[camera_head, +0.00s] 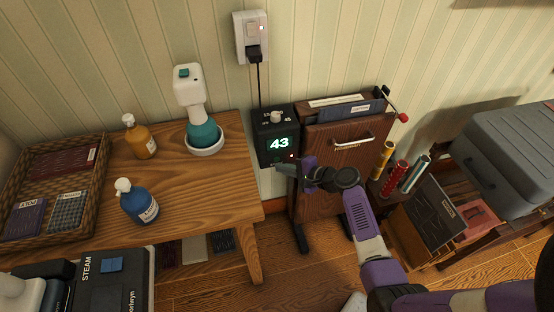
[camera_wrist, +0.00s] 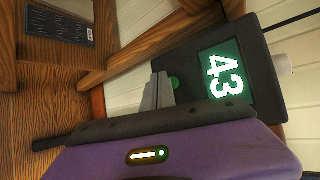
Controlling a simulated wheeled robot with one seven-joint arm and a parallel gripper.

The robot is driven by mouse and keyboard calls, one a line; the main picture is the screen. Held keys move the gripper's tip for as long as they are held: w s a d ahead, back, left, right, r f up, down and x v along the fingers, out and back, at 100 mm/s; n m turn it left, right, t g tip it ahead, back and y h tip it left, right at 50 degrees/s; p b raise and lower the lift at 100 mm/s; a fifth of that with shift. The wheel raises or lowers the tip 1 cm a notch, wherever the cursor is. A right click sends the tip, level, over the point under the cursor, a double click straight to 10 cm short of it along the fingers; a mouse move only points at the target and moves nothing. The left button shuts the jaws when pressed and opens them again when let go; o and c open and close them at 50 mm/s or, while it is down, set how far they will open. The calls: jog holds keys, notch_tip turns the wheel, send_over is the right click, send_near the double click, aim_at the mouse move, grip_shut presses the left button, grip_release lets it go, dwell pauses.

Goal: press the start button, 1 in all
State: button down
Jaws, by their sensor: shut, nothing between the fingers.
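A black control box (camera_head: 272,127) with a lit display reading 43 is mounted on the side of the wooden trouser press (camera_head: 331,150). The box (camera_wrist: 262,70) also fills the upper right of the wrist view, turned sideways. A small round green button (camera_wrist: 174,82) shows on its face beside the display, partly behind my fingers. My gripper (camera_head: 280,167) is shut and empty, with its tips at the lower edge of the box. In the wrist view the fingertips (camera_wrist: 160,82) are right by the green button; I cannot tell whether they touch it.
A wooden table (camera_head: 175,185) stands left with a white-and-teal steamer (camera_head: 190,100), an amber bottle (camera_head: 139,138), a blue bottle (camera_head: 136,201) and a wicker basket (camera_head: 90,200). A wall outlet (camera_head: 251,36) feeds a cable downward. Coloured rolls (camera_head: 398,175) stand right of the press.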

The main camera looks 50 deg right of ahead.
jog(key=shift+s+a+p, duration=0.45)
jog(key=shift+s+a, duration=0.3)
jog(key=shift+s, duration=0.3)
jog(key=shift+s+a+p, duration=0.45)
jog(key=shift+s+a, duration=0.25)
jog(key=shift+s, duration=0.35)
jog(key=shift+d, duration=0.15)
jog(key=s+d+r+n+h, duration=0.4)
jog(key=s+h, duration=0.1)
jog(key=h, duration=0.1)
jog(key=s+a+r+n+t+y, duration=0.1)
jog(key=s+a+r+n+y, duration=0.1)
jog(key=s+a+r+n, duration=0.6)
jog(key=s+a+r+n+y, duration=0.2)
jog(key=s+a+r+n, duration=0.6)
jog(key=s+a+r, duration=0.4)
jog(key=s+a, duration=0.4)
jog(key=a, duration=0.2)
jog(key=shift+a+n+t+y, duration=0.15)
jog(key=shift+n+t+y, duration=0.15)
jog(key=shift+t, duration=0.1)
